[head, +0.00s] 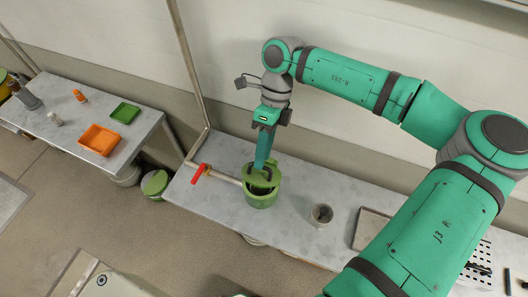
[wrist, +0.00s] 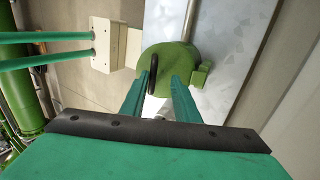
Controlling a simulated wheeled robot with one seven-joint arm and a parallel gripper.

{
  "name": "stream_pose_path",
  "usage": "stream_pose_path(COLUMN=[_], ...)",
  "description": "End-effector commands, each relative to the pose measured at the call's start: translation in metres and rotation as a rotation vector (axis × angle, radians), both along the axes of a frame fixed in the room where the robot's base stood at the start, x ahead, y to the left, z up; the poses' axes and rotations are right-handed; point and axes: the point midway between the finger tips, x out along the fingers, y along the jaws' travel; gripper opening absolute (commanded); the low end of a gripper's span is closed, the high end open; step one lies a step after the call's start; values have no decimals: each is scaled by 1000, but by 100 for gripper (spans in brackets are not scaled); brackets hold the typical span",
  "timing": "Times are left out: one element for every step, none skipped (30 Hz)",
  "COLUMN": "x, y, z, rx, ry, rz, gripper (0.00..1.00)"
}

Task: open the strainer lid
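The green strainer (head: 261,200) is a round pot at the end of a pipe on the grey bench. Its green lid shows from above in the wrist view (wrist: 178,58), with a dark loop handle (wrist: 153,72) standing up from it. My gripper (head: 262,167) points down over the lid. In the wrist view its two teal fingers (wrist: 159,82) are apart, with the handle between them, nearer the left finger. I cannot tell whether the fingers touch the lid or handle. My gripper partly hides the lid in the head view.
A red-handled valve (head: 201,172) sits on the pipe left of the strainer. A small grey cup (head: 321,214) stands to its right, then a tray (head: 369,229). A post (head: 187,65) rises behind the bench's left end. Bare bench lies between strainer and cup.

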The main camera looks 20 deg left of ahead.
Motion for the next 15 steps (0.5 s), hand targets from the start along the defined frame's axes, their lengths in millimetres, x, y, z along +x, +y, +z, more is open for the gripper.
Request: stream_pose_path(x=[0,0,0,0,-1,-1,-1,-1,0,0,0,0,1,1,1], y=[0,0,0,0,0,0,0,0,0,0,0,0,0,0,0], z=[0,0,0,0,0,1,1,2,3,5,8,12,16,21,28], rx=[0,0,0,0,0,0,0,0,0,0,0,1,0,0,-1], ry=[0,0,0,1,1,1,1,1,1,1,1,0,-1,-2,-2], rz=[0,0,1,1,1,1,1,1,1,1,1,0,0,0,0], gripper=[28,28,28,28,28,28,28,28,28,28,28,28,28,28,28])
